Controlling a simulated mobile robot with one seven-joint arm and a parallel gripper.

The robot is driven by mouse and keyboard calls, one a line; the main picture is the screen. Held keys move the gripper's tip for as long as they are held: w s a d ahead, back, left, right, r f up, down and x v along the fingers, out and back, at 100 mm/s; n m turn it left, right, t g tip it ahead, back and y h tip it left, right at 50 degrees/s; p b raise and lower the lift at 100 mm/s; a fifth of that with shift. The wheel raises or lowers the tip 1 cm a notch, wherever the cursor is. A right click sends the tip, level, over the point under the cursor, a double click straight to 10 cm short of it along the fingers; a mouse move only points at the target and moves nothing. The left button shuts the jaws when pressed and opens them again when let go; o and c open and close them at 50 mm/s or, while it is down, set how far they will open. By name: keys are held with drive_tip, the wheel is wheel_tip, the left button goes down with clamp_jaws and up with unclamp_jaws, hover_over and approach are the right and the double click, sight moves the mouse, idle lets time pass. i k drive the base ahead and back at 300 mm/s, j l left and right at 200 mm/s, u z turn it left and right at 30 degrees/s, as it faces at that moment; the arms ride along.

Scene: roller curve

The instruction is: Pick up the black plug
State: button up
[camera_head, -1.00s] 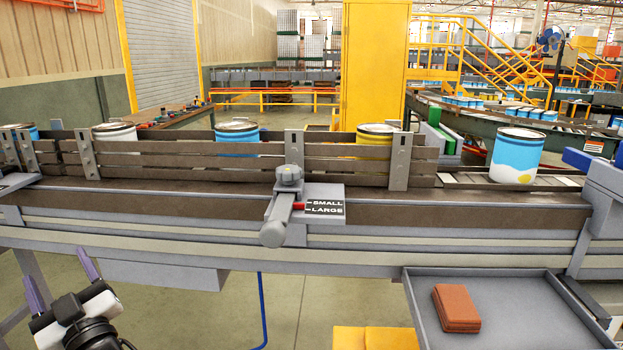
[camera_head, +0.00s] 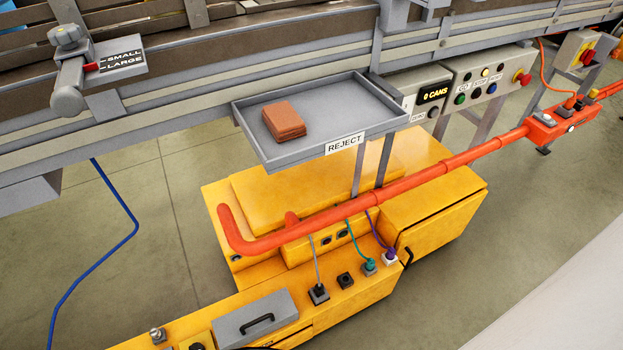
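A black plug (camera_head: 318,293) with a grey cable sits upright on the top of the low yellow cabinet (camera_head: 350,296), at the lower middle of the head view. To its right is a small black square piece (camera_head: 345,281) with no cable. My gripper is not in view.
An orange-red pipe (camera_head: 330,219) runs above and behind the plugs. A grey reject tray (camera_head: 300,150) holding brown-red pads (camera_head: 284,121) overhangs the cabinet. A grey box with a black handle (camera_head: 256,319) is left of the plugs. A control panel (camera_head: 486,77) stands at the back.

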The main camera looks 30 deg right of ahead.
sight(318, 291)
drive_tip(key=k+z, duration=0.25)
drive_tip(key=k, duration=0.35)
drive_tip(key=k+l+z, duration=0.25)
drive_tip(key=k, duration=0.3)
